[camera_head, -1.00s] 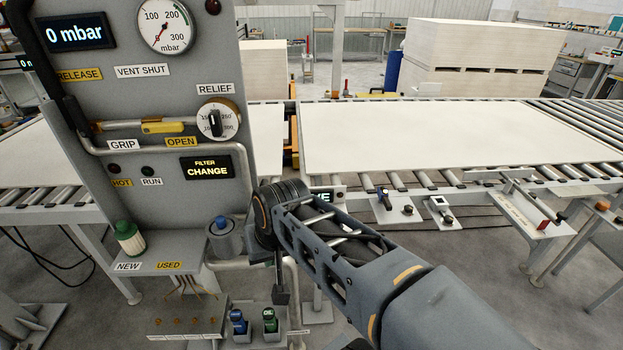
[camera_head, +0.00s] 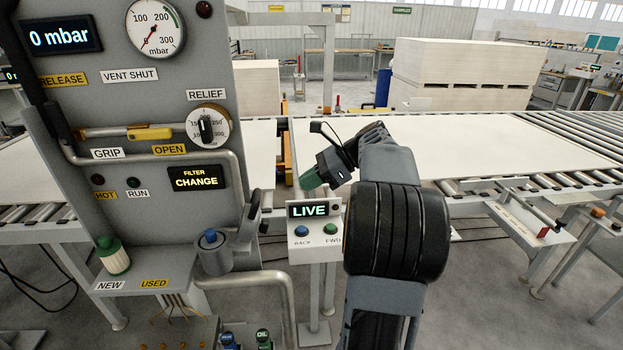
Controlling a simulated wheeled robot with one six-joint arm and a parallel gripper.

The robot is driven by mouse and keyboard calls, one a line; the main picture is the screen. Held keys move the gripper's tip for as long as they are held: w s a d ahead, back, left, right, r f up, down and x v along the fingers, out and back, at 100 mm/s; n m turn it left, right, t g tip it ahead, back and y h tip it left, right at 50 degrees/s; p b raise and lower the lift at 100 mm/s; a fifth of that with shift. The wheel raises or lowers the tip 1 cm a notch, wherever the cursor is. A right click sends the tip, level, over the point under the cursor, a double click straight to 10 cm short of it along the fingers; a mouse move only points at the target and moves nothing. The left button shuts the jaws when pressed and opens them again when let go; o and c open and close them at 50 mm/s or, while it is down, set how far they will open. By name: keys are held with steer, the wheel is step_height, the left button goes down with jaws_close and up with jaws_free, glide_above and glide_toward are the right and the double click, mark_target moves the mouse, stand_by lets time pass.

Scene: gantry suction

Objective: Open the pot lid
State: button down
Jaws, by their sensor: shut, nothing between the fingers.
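The pot (camera_head: 213,258) is a short grey cylinder on the shelf of the grey panel, with a blue knob (camera_head: 210,236) on top. Its lid appears to be down; the inside is not visible. My gripper (camera_head: 312,180) is up and to the right of the pot, above the LIVE display, pointing down-left and apart from the pot. It is shut and empty; a green part shows at its end.
A white canister with a green cap (camera_head: 113,256) stands left of the pot near the NEW label. The LIVE control box (camera_head: 314,230) is right of the pot. A bent grey pipe (camera_head: 265,281) runs below. A conveyor with a pale board (camera_head: 460,145) lies behind.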

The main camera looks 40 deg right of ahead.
mark_target(252, 215)
steer(key=w+a+f, duration=0.2)
steer(key=w+a, duration=0.2)
steer(key=a, duration=0.3)
steer(key=shift+w+a+p, duration=0.15)
steer(key=shift+a+p, duration=0.25)
steer(key=shift+p, duration=0.05)
steer(key=shift+f, duration=0.1)
